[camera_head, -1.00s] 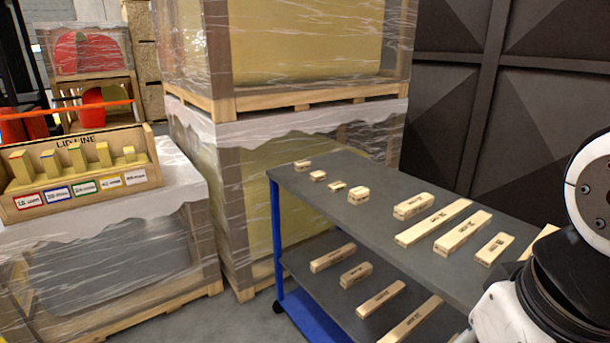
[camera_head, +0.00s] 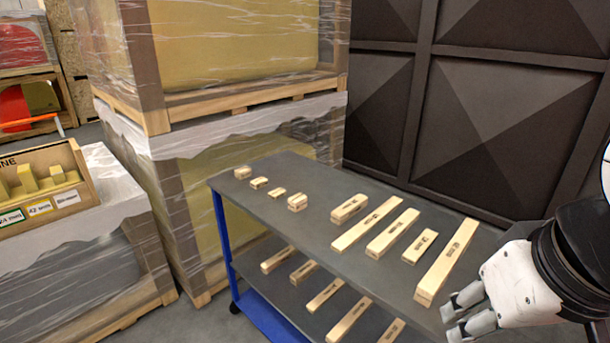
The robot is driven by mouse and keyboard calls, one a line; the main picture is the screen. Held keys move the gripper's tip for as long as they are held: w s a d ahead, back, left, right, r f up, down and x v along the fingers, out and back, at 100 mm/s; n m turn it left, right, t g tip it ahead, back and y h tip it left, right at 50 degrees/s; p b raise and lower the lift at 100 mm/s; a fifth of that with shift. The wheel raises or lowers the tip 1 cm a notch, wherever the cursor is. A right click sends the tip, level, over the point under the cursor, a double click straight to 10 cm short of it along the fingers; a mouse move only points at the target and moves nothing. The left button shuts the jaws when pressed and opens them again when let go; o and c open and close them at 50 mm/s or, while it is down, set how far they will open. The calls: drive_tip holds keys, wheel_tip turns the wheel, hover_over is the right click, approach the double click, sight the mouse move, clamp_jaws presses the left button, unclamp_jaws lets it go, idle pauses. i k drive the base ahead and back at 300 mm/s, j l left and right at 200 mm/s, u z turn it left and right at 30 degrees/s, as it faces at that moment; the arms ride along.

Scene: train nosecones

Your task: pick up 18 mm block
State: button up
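Several pale wooden blocks lie on the grey top shelf of a cart (camera_head: 310,215). Small ones are at the far left end, such as a short block (camera_head: 243,172) and a chunkier one (camera_head: 298,202). Longer ones lie to the right, such as a long block (camera_head: 447,262) and a shorter block (camera_head: 420,247). They carry dark printed labels too small to read, so I cannot tell which is the 18 mm block. My gripper (camera_head: 450,322) is at the lower right, near the cart's front edge. Its fingers look apart and nothing shows between them.
More blocks lie on the cart's lower shelf (camera_head: 285,290). A wooden rack with labelled slots (camera_head: 75,170) stands on a wrapped crate at the left. Stacked wrapped crates (camera_head: 225,200) stand behind the cart. A dark panelled wall (camera_head: 500,110) is at the back right.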

sight(276, 194)
drive_tip(key=i+j+z, duration=0.25)
drive_tip(key=j+z, duration=0.2)
drive_tip(key=j, duration=0.2)
drive_tip(key=i+j+z, duration=0.25)
drive_tip(key=j, duration=0.15)
drive_tip(key=i+j, duration=0.1)
drive_tip(key=j, duration=0.45)
drive_tip(key=i+j+z, duration=0.1)
drive_tip(key=j, duration=0.45)
drive_tip(key=i+j, duration=0.1)
drive_tip(key=j, duration=0.4)
drive_tip(key=i+j, duration=0.1)
drive_tip(key=j, duration=0.45)
drive_tip(key=i+j+z, duration=0.1)
drive_tip(key=j, duration=0.45)
